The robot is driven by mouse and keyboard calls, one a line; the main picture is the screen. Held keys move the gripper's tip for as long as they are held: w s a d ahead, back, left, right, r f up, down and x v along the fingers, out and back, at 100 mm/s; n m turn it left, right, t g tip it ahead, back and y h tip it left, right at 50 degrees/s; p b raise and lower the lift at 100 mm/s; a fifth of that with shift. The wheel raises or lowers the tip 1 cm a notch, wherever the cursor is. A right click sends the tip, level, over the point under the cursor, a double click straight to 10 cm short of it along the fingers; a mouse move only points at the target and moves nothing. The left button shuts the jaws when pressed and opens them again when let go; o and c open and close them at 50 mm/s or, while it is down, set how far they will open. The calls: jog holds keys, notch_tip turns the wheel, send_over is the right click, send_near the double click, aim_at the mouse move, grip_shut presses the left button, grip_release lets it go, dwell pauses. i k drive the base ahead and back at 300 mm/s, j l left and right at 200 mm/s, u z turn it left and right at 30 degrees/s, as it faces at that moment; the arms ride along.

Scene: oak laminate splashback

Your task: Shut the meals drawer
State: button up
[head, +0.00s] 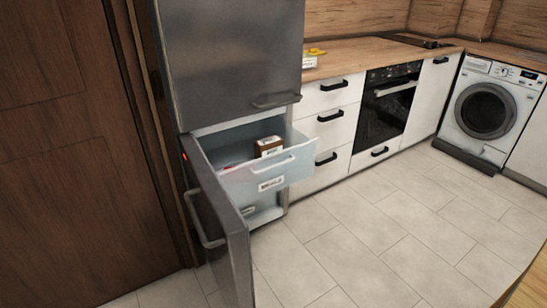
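The meals drawer (240,187) is a pale, translucent drawer in the lower compartment of the grey fridge-freezer (230,62). It is pulled out well past the cabinet front. Its front carries a light handle (272,168) and a white label (271,184), whose text is too small to read surely. A brown and white box (269,146) stands inside, with something red and white partly hidden beside it. The lower door (228,240) is swung open to the left, its edge toward me. My gripper is not in view.
Below the drawer is another compartment with a small label (248,211). A brown wooden door (70,150) stands at left. White kitchen drawers (329,131), an oven (388,104) and a washing machine (488,108) line the right. The tiled floor (370,225) ahead is clear. A wooden edge (530,290) shows at bottom right.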

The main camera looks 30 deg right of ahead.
aim_at(271, 182)
jog(key=i+z, duration=0.15)
jog(key=z, duration=0.3)
jog(key=i+z, duration=0.2)
jog(key=z, duration=0.25)
jog(key=i+j+z, duration=0.2)
jog(key=z, duration=0.15)
jog(key=i+j+z, duration=0.15)
jog(key=j+z, duration=0.2)
